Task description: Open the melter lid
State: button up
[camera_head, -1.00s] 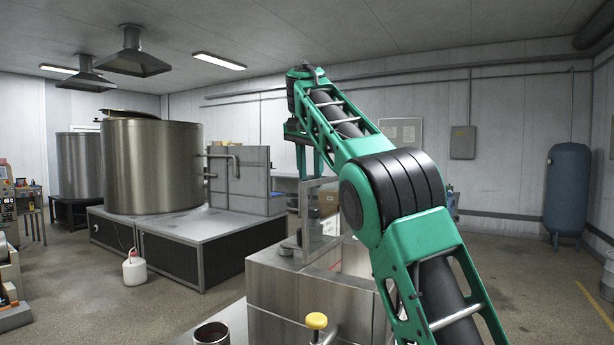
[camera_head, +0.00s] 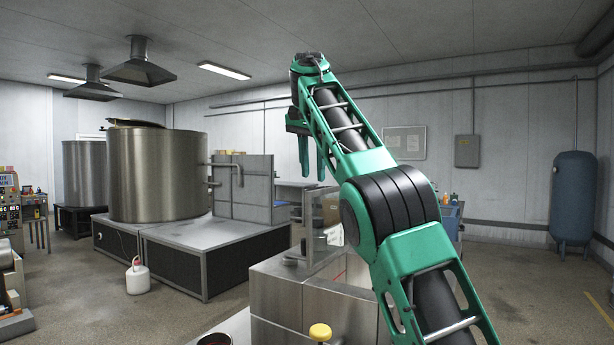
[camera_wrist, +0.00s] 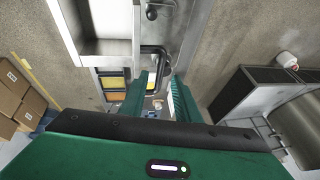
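The steel box in front of me, which looks like the melter (camera_head: 281,288), has an open-looking top with a recess. A thin framed panel (camera_head: 321,232), which looks like its lid, stands upright at its far side. The box's pale recess also shows at the top left of the wrist view (camera_wrist: 107,20). My gripper (camera_head: 312,178) is above and beyond the panel, fingers pointing down. In the wrist view its two green fingers (camera_wrist: 160,88) are apart with nothing held between them. A dark curved handle-like part (camera_wrist: 153,55) shows just past the fingertips, apparently below them.
A large steel tank (camera_head: 158,175) stands on a platform (camera_head: 175,245) at left, with a white jug (camera_head: 137,277) on the floor. Cardboard boxes (camera_wrist: 20,98) show in the wrist view. A blue tank (camera_head: 573,200) stands far right.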

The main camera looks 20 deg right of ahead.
aim_at(310, 192)
jog(key=shift+s+a, duration=0.25)
jog(key=shift+s, duration=0.5)
jog(key=shift+s+a, duration=0.65)
jog(key=shift+s, duration=0.75)
jog(key=shift+s+a, duration=0.7)
jog(key=shift+s, duration=0.7)
jog(key=shift+s+a, duration=0.65)
jog(key=shift+s, duration=0.75)
